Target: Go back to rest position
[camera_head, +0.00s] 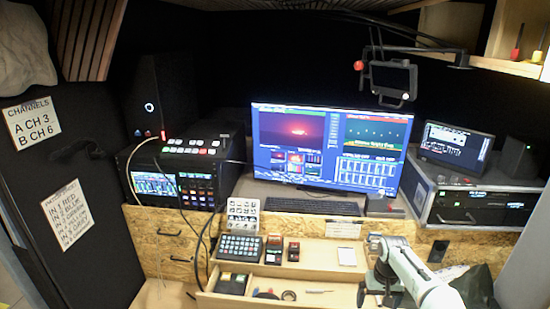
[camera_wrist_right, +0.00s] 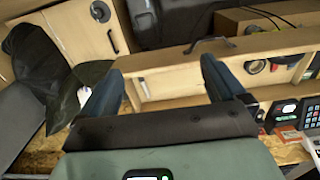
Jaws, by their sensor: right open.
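My right gripper (camera_head: 377,292) is at the lower right of the head view, in front of the desk's right part. Its arm comes in from the bottom right. In the right wrist view its two dark fingers (camera_wrist_right: 162,84) stand wide apart with nothing between them. Beyond them is a wooden drawer front with a dark handle. My left gripper and left arm are not in view.
An open drawer (camera_head: 254,302) holding small items juts out left of my right gripper. A keypad (camera_head: 240,247) and small boxes lie on the desk. A monitor (camera_head: 329,147) and keyboard (camera_head: 312,206) stand behind. A dark bag (camera_head: 474,284) is at right.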

